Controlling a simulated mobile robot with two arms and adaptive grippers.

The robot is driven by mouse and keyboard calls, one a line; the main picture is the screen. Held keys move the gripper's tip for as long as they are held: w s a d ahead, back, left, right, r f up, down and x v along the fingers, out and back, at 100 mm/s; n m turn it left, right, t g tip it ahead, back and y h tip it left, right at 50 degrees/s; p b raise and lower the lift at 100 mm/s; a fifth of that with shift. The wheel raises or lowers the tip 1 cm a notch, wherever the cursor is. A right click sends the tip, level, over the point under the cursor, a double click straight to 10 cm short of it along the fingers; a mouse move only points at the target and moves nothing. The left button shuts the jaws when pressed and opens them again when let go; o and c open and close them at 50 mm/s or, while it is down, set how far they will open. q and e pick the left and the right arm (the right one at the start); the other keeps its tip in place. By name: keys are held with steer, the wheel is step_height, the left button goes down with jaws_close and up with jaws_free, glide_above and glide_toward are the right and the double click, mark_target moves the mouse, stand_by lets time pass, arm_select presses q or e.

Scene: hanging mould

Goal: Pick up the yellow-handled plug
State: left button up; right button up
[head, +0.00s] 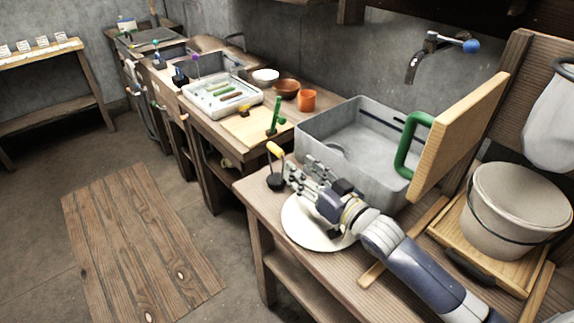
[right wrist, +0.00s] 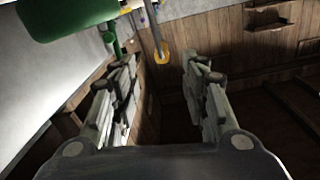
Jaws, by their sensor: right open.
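The yellow-handled plug (head: 275,149) stands upright on the near bench in the head view, with its yellow grip on top and a black base below. My right gripper (head: 292,172) is just to the right of it, with its fingertips pointing towards it. In the right wrist view my right gripper (right wrist: 159,70) is open, with nothing visible held between its fingers. A yellow piece on a thin stem (right wrist: 162,57) shows beyond the fingertips; I cannot tell for sure whether it is the plug's handle. My left gripper is not in view.
A grey basin (head: 345,125) stands behind my right gripper, and a white disc (head: 297,232) lies under my right arm. A wooden board with a green handle (head: 452,135) rises at the right, near a pale bucket (head: 515,210). An orange cup (head: 307,100) stands farther back.

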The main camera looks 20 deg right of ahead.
mark_target(281, 154)
steer(key=shift+p+x, duration=0.5)
steer(key=shift+x, duration=4.95)
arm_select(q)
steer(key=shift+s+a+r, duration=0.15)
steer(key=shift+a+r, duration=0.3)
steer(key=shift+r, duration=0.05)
arm_select(e)
steer(key=shift+s, duration=0.1)
jaws_close()
